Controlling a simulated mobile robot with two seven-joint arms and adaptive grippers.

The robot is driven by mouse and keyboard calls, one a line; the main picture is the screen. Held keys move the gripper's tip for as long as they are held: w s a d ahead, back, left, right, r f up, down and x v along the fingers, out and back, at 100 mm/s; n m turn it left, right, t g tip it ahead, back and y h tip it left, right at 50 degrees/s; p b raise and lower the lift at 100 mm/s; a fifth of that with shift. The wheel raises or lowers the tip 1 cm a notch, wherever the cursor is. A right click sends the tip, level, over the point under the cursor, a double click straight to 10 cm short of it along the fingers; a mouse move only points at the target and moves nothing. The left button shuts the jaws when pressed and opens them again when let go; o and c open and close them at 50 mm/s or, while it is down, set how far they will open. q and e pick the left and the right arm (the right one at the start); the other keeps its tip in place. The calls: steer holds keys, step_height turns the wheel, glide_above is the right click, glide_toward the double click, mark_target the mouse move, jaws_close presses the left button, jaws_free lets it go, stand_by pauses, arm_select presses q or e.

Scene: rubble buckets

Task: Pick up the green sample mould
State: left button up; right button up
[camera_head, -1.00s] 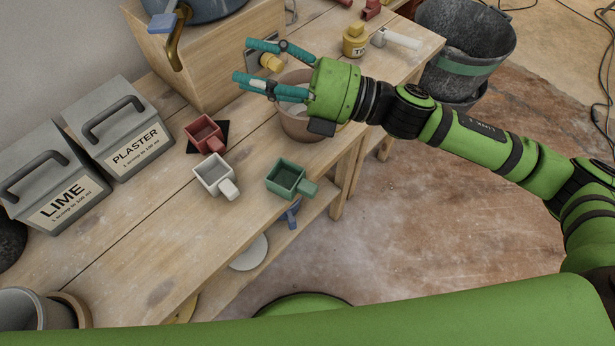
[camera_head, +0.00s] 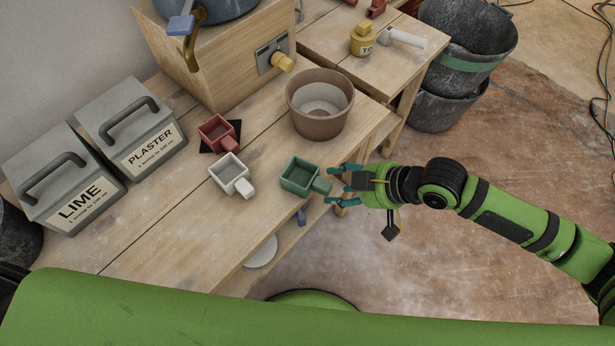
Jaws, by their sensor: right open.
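The green sample mould (camera_head: 300,175) is a small square open box with a stubby handle pointing right. It sits upright near the front edge of the wooden bench (camera_head: 170,225). My right gripper (camera_head: 337,184) is open, its teal fingers just right of the mould's handle. I cannot tell whether a finger touches the handle. The mould's box is unobstructed. My left gripper is not in view.
A white mould (camera_head: 231,174) stands left of the green one, and a red mould (camera_head: 215,132) sits behind on a black pad. A brown pot (camera_head: 322,122) stands behind right. Lime (camera_head: 62,190) and plaster (camera_head: 130,125) boxes stand at left.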

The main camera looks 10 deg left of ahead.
steer(key=shift+x, duration=1.3)
jaws_close()
